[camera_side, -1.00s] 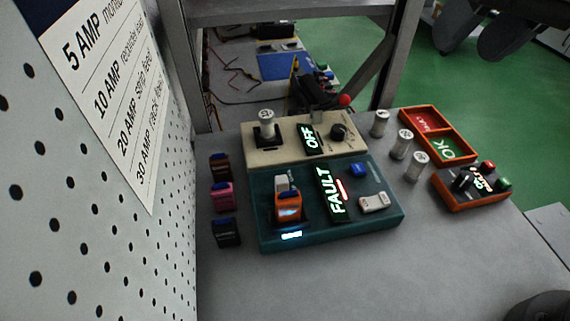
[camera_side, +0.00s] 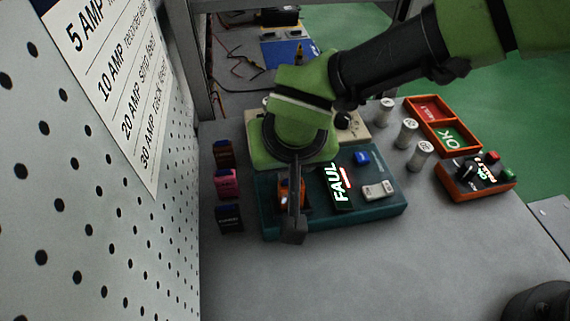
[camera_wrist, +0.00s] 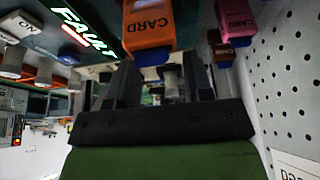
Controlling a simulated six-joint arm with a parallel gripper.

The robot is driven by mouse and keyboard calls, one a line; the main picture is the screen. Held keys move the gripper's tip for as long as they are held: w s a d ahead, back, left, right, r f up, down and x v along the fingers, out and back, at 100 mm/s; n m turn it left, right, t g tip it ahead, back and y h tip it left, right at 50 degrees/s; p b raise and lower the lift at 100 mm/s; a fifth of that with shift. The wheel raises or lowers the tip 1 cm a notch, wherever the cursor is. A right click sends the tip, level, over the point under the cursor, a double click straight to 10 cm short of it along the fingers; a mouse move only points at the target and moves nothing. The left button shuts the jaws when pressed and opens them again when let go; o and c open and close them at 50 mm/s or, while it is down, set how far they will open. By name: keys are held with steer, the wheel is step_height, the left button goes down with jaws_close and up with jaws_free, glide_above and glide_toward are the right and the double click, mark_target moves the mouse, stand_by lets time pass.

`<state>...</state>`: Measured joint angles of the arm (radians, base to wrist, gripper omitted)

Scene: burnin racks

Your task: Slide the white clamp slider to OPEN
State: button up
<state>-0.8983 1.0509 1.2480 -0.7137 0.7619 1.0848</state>
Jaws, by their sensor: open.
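My gripper (camera_side: 293,235) hangs over the left part of the teal panel (camera_side: 385,213), its dark fingers in front of the orange card (camera_side: 283,192). In the wrist view the fingers (camera_wrist: 163,88) are apart, with a pale cylindrical piece visible in the gap; I cannot tell how far beyond it is. The orange card (camera_wrist: 150,25) shows above the fingers. I cannot identify the white clamp slider for certain; the card's surroundings are largely covered by my gripper. A white block (camera_side: 379,191) sits at the panel's right front, apart from my gripper.
The FAULT display (camera_side: 338,186) and blue button (camera_side: 361,158) are right of my gripper. Brown, pink and dark cards stand near the pegboard (camera_side: 100,200) at left. Several pale cylinders, a red-green tray (camera_side: 457,153) and a control box (camera_side: 480,189) stand right.

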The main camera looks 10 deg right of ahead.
steer(key=shift+x, duration=1.95)
jaws_close()
steer(key=shift+w, duration=1.95)
jaws_free()
